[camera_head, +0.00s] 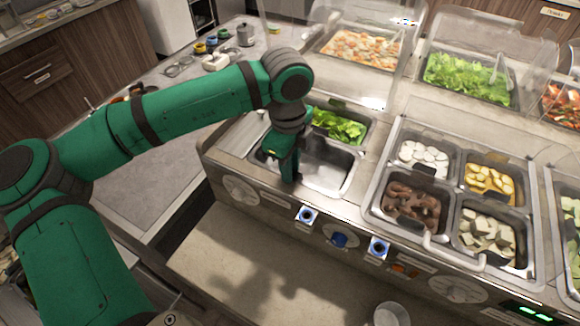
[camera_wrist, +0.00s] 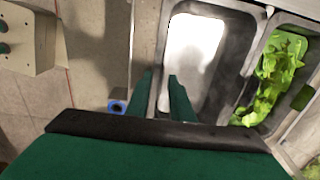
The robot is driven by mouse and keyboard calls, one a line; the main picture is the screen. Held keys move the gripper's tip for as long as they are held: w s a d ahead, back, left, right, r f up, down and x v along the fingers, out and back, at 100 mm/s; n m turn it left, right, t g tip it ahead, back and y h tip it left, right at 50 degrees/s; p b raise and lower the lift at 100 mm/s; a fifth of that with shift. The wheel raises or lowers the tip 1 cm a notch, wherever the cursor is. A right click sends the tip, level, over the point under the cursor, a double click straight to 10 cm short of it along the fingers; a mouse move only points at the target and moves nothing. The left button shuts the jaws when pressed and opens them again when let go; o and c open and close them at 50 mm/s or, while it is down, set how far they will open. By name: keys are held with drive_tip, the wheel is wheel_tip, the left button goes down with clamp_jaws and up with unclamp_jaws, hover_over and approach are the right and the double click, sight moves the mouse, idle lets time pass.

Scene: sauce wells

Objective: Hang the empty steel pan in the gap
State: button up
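The empty steel pan (camera_head: 327,174) appears low in the left counter, in front of a pan of green leaves. Its bright bare floor also shows in the wrist view (camera_wrist: 193,45). My gripper (camera_head: 291,178) points down at the pan's front side. In the wrist view its two fingers (camera_wrist: 162,84) stand apart, one on each side of the pan's front rim, with the right finger over the inside. I see a space between the fingers; contact with the rim is not clear. My arm hides part of the pan's left end. I cannot make out a separate empty gap.
The leaf pan (camera_head: 338,125) adjoins at the back. Right of it stands a four-part set of filled pans (camera_head: 411,205) with a raised handle bar. Clear guards (camera_head: 373,85) rise behind. Blue knobs (camera_head: 338,240) line the counter front. A clear cup (camera_head: 391,314) stands below.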

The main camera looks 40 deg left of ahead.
drive_tip(key=shift+s+f, duration=0.4)
wheel_tip(320, 180, up, 12)
drive_tip(key=shift+f, duration=0.2)
idle(0.5)
